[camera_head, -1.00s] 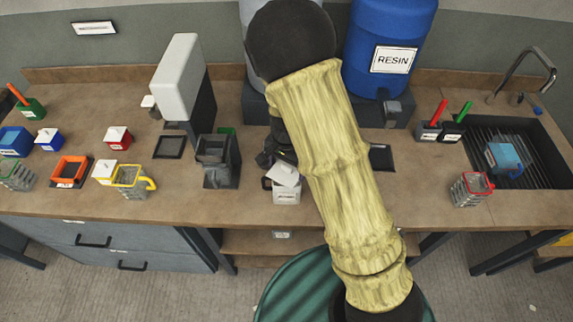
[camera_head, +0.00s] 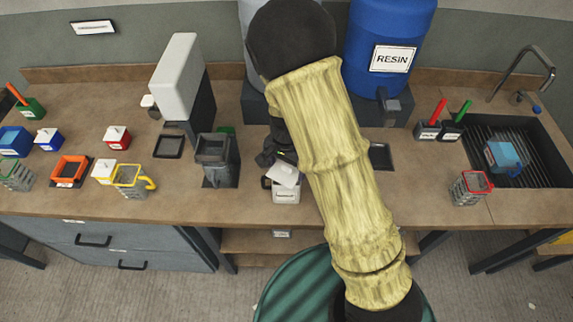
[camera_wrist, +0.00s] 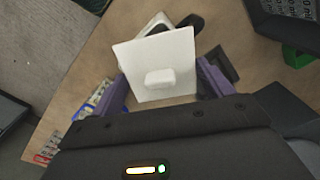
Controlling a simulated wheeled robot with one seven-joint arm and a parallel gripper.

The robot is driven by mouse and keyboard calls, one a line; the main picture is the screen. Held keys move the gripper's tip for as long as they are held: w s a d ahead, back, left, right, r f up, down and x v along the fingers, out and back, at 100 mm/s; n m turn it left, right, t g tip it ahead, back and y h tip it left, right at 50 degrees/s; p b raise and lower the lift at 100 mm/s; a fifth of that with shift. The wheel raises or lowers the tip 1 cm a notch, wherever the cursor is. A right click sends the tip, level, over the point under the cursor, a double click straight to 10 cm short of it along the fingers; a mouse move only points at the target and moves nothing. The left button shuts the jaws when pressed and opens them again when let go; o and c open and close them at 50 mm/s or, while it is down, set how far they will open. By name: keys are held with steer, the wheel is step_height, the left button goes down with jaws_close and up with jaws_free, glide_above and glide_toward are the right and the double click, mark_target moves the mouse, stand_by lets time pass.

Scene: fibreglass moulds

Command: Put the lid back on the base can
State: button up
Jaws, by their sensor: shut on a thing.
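The lid (camera_wrist: 178,53) is a white square plate with a small block-shaped knob. My gripper (camera_wrist: 160,76) is shut on it, with a purple finger at each side in the wrist view. In the head view the lid (camera_head: 285,174) is tilted just above the white base can (camera_head: 287,195), which has a label on its front and stands on the bench. In the wrist view a white rim and dark opening, probably the can's (camera_wrist: 153,25), show partly behind the lid. I cannot tell whether lid and can touch. My arm hides part of my gripper (camera_head: 278,163).
A dark grey bin (camera_head: 218,165) stands left of the can, with a yellow-handled mesh container (camera_head: 130,180) farther left. A blue resin drum (camera_head: 388,40) is behind. The sink (camera_head: 510,155) is at the right. The bench's front edge is close to the can.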

stand_by(0.8)
steer(key=o, duration=0.9)
steer(key=shift+o, duration=0.2)
steer(key=shift+r, duration=0.1)
steer(key=shift+r+p, duration=3.4)
steer(key=shift+r, duration=0.05)
jaws_close()
steer(key=shift+f+b, duration=1.55)
steer(key=shift+f, duration=0.55)
